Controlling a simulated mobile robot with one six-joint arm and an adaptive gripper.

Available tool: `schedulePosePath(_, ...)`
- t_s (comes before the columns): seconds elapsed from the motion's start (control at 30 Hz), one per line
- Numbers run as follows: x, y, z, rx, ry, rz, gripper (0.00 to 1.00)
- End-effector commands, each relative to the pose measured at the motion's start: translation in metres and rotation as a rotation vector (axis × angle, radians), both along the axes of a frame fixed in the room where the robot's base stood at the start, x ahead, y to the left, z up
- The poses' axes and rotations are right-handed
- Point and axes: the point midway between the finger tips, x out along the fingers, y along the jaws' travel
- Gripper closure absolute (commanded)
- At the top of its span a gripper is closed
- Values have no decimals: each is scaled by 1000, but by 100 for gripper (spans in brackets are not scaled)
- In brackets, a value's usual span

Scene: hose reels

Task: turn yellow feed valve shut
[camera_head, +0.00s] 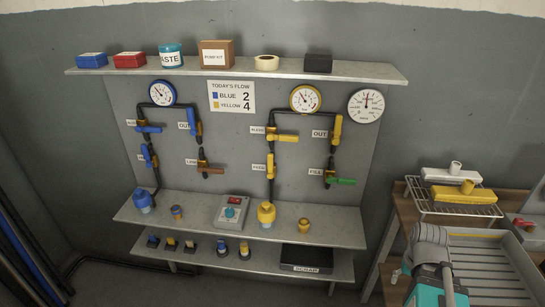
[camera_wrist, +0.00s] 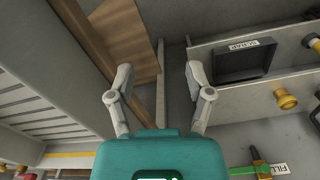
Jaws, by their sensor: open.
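The yellow feed valve (camera_head: 271,166) is on the right-hand pipe group of the wall panel in the head view. Its yellow handle stands upright, in line with the vertical pipe, beside a small label that seems to read FEED. The valve does not show in the wrist view. My gripper (camera_wrist: 158,76) is open and empty in the wrist view, its two fingers spread apart. It is well away from the valve, down at the right near the side table; in the head view only my teal arm shows there, and the fingertips cannot be made out.
Other yellow valves, bleed (camera_head: 282,137) and out (camera_head: 337,131), and the green-handled fill valve (camera_head: 341,181) are close by. Below are a shelf (camera_head: 330,230) with yellow fittings and a black scrap tray (camera_head: 303,257). A wire rack (camera_head: 416,195) stands right. The air before the panel is clear.

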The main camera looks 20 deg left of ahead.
Motion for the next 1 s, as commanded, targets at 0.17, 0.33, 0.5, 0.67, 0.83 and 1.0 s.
schedulePosePath(0.17, 13, 6, -4, -50, -33, 78, 31)
schedulePosePath(0.33, 42, 20, -8, -172, -107, 262, 31)
schedulePosePath(0.5, 85, 43, -6, -362, -201, 544, 31)
schedulePosePath(0.67, 127, 77, 4, -580, -283, 850, 31)
schedulePosePath(0.83, 165, 129, 21, -832, -350, 1178, 31)
schedulePosePath(1.0, 193, 197, 42, -1112, -392, 1501, 31)
